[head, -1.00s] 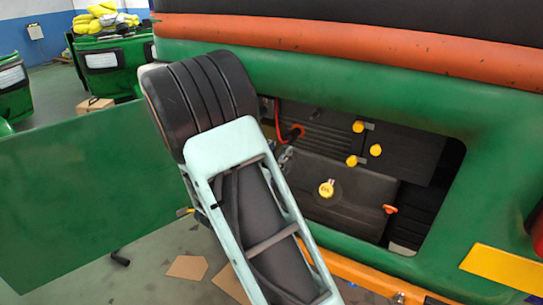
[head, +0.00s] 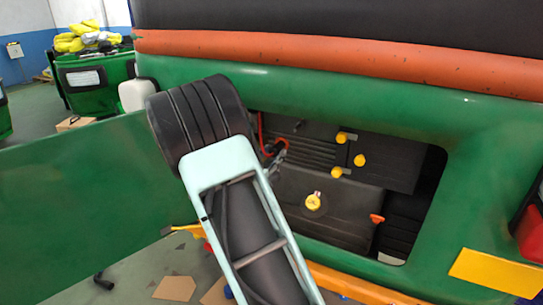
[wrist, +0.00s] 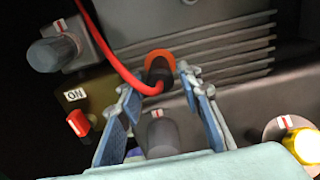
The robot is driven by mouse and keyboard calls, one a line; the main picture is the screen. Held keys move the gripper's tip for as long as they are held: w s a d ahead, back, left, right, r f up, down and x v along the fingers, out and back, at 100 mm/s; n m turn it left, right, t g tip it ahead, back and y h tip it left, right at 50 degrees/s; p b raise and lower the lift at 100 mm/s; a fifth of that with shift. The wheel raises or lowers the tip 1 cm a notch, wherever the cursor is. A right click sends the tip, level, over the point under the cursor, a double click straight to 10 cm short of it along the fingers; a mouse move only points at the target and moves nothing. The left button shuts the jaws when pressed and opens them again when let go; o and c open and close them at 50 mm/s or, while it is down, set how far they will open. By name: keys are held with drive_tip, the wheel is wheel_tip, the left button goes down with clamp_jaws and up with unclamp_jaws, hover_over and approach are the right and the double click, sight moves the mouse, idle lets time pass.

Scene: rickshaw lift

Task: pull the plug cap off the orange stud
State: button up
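The black plug cap (wrist: 160,75) with its red cable (wrist: 104,50) sits on the orange stud (wrist: 158,55), which shows as an orange disc behind it in the wrist view. My gripper (wrist: 157,82) is open, its two blue-padded fingers apart. The fingertips lie left and right of the cap in the picture, with gaps visible; I cannot tell how deep they reach. In the head view the gripper is mostly hidden by my arm, beside the stud (head: 282,143) at the left of the engine bay.
A grey knob (wrist: 162,137) shows between the fingers, lower down. A red switch (wrist: 77,122) by an ON label is left, a yellow cap (wrist: 303,146) right. The green bay frame (head: 420,120) and open green panel (head: 80,190) flank the arm.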

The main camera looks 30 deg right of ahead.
sight(273, 153)
drive_tip(key=c, duration=0.8)
drive_tip(key=shift+o, duration=0.2)
drive_tip(key=shift+s+a, duration=0.1)
drive_tip(key=shift+a, duration=0.05)
drive_tip(key=shift+v, duration=1.9)
